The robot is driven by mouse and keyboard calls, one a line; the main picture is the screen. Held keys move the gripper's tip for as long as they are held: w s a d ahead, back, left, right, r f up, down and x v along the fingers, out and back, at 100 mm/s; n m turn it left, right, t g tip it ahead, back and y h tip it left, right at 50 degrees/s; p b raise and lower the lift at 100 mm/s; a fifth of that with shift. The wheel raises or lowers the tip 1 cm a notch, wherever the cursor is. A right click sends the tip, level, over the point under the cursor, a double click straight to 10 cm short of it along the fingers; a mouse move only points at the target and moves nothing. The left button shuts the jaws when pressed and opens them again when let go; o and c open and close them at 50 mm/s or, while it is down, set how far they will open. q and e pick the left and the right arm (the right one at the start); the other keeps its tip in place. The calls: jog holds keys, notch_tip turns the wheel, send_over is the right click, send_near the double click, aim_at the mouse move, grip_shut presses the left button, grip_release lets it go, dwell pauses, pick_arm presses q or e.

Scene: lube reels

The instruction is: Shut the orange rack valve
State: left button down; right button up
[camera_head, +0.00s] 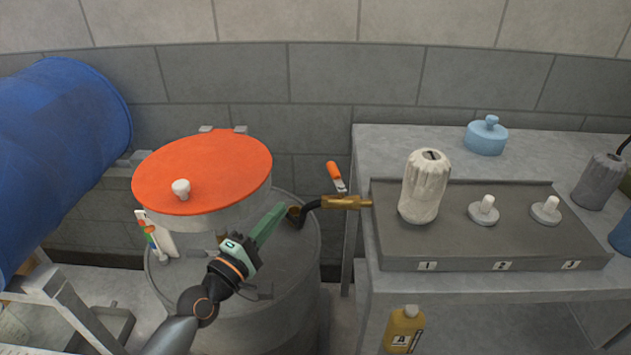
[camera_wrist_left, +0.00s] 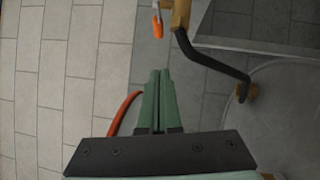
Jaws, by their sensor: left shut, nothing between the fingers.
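A valve with an orange lever (camera_head: 335,171) sits on a brass body (camera_head: 345,202), between the grey drum and the bench. The lever points up and slightly left, across the line of the brass body. A bent black pipe joins the body to the drum. In the left wrist view the orange lever (camera_wrist_left: 157,26) and brass body (camera_wrist_left: 181,14) are at the top, beyond the fingertips. My left gripper (camera_head: 279,210) is over the drum top, left of the valve and apart from it. Its green fingers (camera_wrist_left: 159,75) are together and empty. My right gripper is not in view.
An orange round lid (camera_head: 205,165) on a container stands behind my left gripper. A blue barrel (camera_head: 60,150) lies at left. The bench at right carries a grey panel (camera_head: 480,245) with knobs. A yellow bottle (camera_head: 404,330) is below it.

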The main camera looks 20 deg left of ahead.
aim_at(336, 176)
pick_arm(q)
jog(key=w+d+r+p, duration=0.1)
jog(key=w+d, duration=0.4)
jog(key=w, duration=0.5)
jog(key=shift+w+d+r+p, duration=0.2)
jog(key=shift+r+p, duration=0.1)
jog(key=shift+r, duration=0.2)
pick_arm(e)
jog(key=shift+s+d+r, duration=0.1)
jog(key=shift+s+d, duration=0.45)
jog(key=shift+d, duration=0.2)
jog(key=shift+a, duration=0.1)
pick_arm(q)
jog(key=h+b, duration=0.1)
jog(key=w+m+h+b, duration=0.1)
jog(key=b, duration=0.1)
jog(key=shift+w+d, duration=0.15)
jog(key=shift+d, duration=0.1)
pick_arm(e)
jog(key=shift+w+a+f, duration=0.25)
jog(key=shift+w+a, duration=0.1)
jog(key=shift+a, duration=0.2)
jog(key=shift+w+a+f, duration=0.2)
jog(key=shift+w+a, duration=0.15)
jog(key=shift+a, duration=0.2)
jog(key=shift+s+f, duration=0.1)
